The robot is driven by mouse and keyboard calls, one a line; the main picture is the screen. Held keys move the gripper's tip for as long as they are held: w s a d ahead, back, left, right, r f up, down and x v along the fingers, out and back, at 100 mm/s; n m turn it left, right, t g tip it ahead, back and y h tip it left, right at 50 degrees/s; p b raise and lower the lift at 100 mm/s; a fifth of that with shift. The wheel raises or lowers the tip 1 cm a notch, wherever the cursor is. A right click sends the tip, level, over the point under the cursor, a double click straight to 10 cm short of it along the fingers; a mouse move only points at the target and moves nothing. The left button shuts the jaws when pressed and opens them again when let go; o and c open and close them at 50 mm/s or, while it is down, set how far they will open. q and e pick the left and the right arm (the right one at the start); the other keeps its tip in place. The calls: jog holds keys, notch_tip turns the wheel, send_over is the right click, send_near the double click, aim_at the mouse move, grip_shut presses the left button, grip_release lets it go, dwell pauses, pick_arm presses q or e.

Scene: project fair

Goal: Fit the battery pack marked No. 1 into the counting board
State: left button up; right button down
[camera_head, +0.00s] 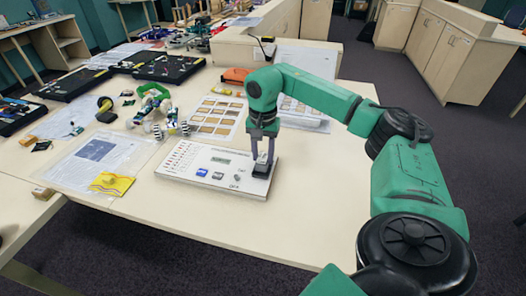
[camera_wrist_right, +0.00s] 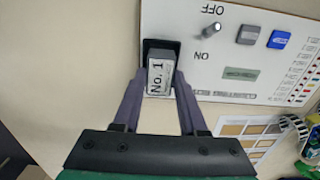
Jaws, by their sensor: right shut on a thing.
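The white counting board (camera_head: 188,176) lies on the table, with a small display, two buttons and a toggle switch. It also shows in the right wrist view (camera_wrist_right: 232,54). The battery pack (camera_wrist_right: 161,77) is a grey block with a white "No. 1" label. My right gripper (camera_head: 263,161) points down at the board's right end and is shut on the pack; its two fingers (camera_wrist_right: 157,84) flank the label. The pack is at the board's black-edged bay (camera_wrist_right: 148,45), whose dark rim shows beside it. How deep it sits I cannot tell. My left gripper is out of view.
A printed sheet with brown pictures (camera_head: 215,117) lies behind the board. A yellow packet (camera_head: 112,184) and papers lie left of it. A wheeled model (camera_head: 155,112) and black trays (camera_head: 168,67) stand farther back. The table right of the board is clear.

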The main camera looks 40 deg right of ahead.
jog(key=shift+f+b, duration=0.5)
jog(key=shift+f, duration=0.35)
dwell(0.6)
jog(key=shift+c, duration=1.8)
grip_release()
jog(key=o, duration=0.4)
jog(key=shift+c, duration=0.2)
jog(key=shift+r, duration=0.15)
notch_tip(320, 180, up, 7)
jog(key=p, duration=0.6)
jog(key=shift+s, duration=0.1)
